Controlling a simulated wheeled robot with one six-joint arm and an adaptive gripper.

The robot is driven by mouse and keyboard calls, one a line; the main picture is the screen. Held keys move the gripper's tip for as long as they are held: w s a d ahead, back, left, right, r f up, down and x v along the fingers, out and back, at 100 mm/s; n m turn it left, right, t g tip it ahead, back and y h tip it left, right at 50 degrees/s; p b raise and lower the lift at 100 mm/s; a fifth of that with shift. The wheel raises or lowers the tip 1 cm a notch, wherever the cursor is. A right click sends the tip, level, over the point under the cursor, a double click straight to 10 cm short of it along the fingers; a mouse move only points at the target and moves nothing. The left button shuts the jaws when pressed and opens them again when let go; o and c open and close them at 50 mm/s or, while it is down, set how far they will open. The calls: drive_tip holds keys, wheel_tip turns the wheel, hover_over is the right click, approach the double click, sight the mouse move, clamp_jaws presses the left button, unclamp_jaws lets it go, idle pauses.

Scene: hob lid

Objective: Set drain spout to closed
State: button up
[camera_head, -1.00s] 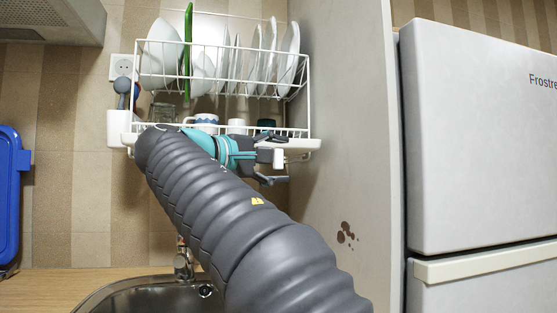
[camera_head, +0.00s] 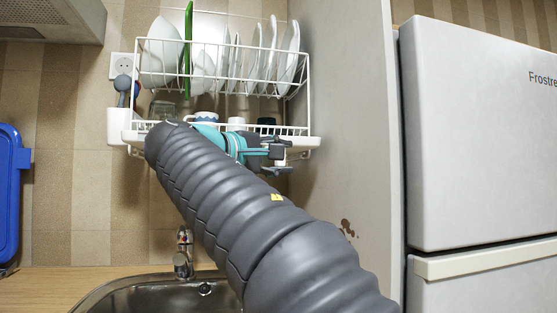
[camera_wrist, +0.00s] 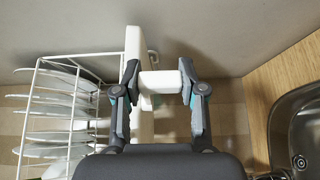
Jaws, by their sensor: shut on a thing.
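The drain spout (camera_wrist: 160,83) is a short white piece joined to the side of the white drip tray (camera_wrist: 134,50) of the dish rack. In the wrist view it lies crosswise between the two fingers of my gripper (camera_wrist: 160,90), which is shut on it. In the head view my gripper (camera_head: 277,158) is at the right end of the drip tray (camera_head: 303,143). There the fingers hide most of the spout, so its exact angle is hard to tell.
The white wire rack (camera_head: 308,85) holds several plates and some cups above the tray. A cabinet side panel (camera_head: 350,110) stands close on the right, beside the fridge (camera_head: 480,140). The faucet (camera_head: 183,255) and sink (camera_head: 130,295) are below.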

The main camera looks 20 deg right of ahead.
drive_tip(key=shift+w+d+f+n+t+y+p, duration=0.15)
drive_tip(key=shift+w+d+n+t+y, duration=0.3)
drive_tip(key=shift+n+t+y, duration=1.05)
drive_tip(key=shift+w+d+r+n+t+y+p, duration=0.15)
drive_tip(key=shift+d+n+t+y, duration=0.5)
drive_tip(key=shift+n+t+y, duration=0.85)
drive_tip(key=shift+w+d+f+n+t+y+p, duration=0.1)
drive_tip(key=shift+w+d+n+t+y, duration=0.35)
drive_tip(key=shift+n+t+y, duration=1.05)
drive_tip(key=shift+d+m+g+y, duration=0.1)
drive_tip(key=shift+m+g+y, duration=0.2)
drive_tip(key=shift+g+y, duration=0.4)
drive_tip(key=o, duration=1.2)
drive_tip(key=shift+c, duration=0.2)
drive_tip(key=shift+s, duration=0.1)
drive_tip(key=v, duration=1.2)
